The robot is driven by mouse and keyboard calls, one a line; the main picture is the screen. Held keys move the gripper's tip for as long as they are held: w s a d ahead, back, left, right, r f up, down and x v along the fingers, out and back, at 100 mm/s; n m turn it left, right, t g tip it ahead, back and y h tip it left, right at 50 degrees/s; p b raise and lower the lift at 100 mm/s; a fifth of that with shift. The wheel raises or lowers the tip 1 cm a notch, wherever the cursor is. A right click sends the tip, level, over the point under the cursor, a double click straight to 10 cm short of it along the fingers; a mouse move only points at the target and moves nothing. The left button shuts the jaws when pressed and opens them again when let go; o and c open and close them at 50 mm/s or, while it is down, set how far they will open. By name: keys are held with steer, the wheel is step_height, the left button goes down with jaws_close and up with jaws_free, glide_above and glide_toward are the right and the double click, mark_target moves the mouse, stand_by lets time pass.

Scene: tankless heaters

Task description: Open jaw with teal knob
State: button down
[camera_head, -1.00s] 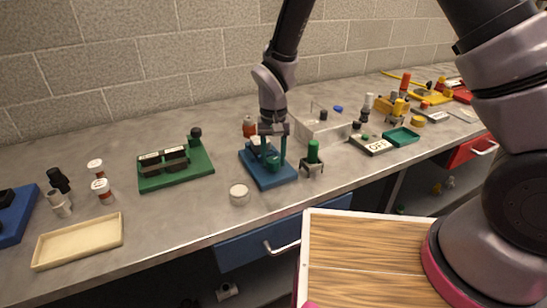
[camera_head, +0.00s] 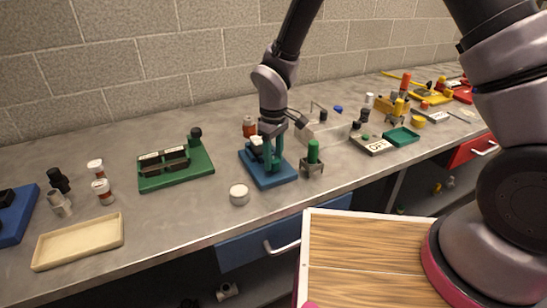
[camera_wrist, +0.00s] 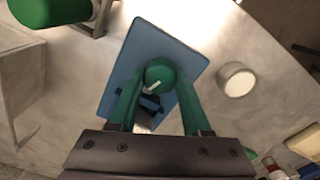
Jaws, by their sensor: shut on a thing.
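A blue base plate (camera_head: 285,178) stands on the grey bench, and it also shows in the wrist view (camera_wrist: 148,35). The teal knob (camera_wrist: 160,73) sits on it and has a white pointer line. My gripper (camera_head: 272,165) points down over the plate from above. In the wrist view my gripper (camera_wrist: 158,82) has its two green fingers on either side of the knob, shut on it. Dark and pale parts of the device show between the fingers, partly hidden. The jaw itself cannot be made out clearly.
A green-topped part (camera_head: 313,155) stands close on the right. A white round cap (camera_head: 239,194) lies at front left. A green plate with dark blocks (camera_head: 205,165) is farther left. A clear box (camera_head: 335,132) stands behind right. Bare bench lies left of the blue plate.

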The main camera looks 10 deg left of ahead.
mark_target(274, 159)
steer(key=shift+n, duration=0.6)
steer(key=shift+c, duration=1.8)
jaws_free()
steer(key=shift+r, duration=0.15)
step_height(274, 159, up, 11)
steer(key=shift+f, duration=0.2)
